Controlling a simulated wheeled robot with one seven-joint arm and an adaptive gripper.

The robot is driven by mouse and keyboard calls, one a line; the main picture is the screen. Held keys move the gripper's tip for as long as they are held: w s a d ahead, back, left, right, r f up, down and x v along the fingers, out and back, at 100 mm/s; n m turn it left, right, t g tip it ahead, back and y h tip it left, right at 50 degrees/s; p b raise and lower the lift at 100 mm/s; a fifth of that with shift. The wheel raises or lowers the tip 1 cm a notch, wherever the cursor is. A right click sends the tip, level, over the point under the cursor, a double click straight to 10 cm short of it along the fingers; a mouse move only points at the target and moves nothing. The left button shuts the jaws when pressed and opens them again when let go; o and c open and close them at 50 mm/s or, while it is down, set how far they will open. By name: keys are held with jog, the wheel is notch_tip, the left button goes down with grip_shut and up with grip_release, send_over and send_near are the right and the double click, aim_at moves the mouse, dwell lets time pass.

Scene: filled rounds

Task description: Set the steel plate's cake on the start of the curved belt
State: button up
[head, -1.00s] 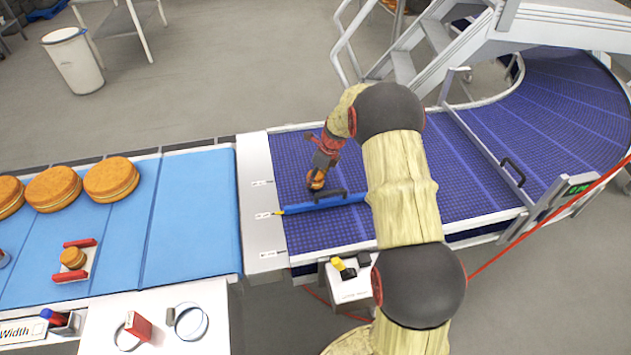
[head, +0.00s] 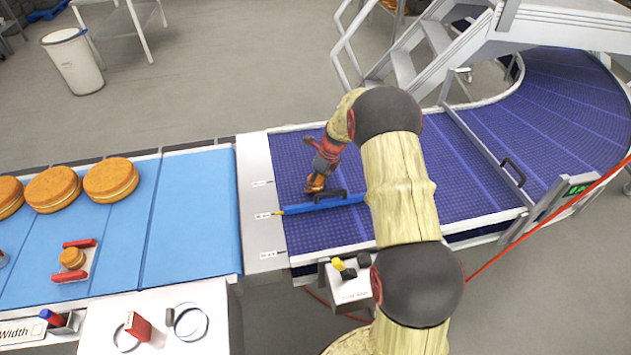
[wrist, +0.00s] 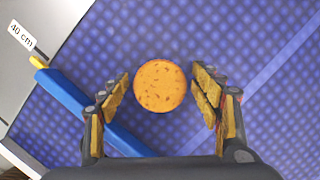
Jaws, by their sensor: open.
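A small round orange-brown cake (wrist: 160,86) sits on the blue curved belt (wrist: 245,45), between my gripper's fingers. My gripper (wrist: 162,92) is open, with a gap on both sides of the cake. In the head view my gripper (head: 318,183) is low over the near left end of the curved belt (head: 330,232), beside a blue bar; the cake there is mostly hidden by the fingers. Another small cake (head: 72,257) rests on a small plate with red handles (head: 84,274) on the light blue flat belt.
The blue bar (head: 345,202) with a yellow tip lies across the belt's start, near a "40 cm" label (wrist: 28,38). Several large cakes (head: 110,179) stand on the light blue belt (head: 195,220). A black handle (head: 512,170) and metal stairs (head: 430,50) stand beyond.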

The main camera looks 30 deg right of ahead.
jog(key=p+v, duration=0.2)
jog(key=v, duration=1)
jog(key=s+a+r+n+t, duration=0.1)
jog(key=s+a+r+n, duration=0.55)
jog(key=r, duration=0.25)
jog(key=s+a+r+n, duration=0.6)
jog(key=a+r+n, duration=0.1)
jog(key=r, duration=0.3)
jog(key=s+a+r+n, duration=0.1)
jog(key=s+a+n, duration=0.2)
jog(key=s+n, duration=0.5)
jog(key=s+a+r+n+t+h, duration=0.1)
jog(key=s+a+n, duration=0.3)
jog(key=s+n, duration=0.4)
jog(key=s+r, duration=0.1)
jog(key=s, duration=0.5)
jog(key=shift+s+a+n+t+h, duration=0.3)
jog(key=shift+n, duration=0.05)
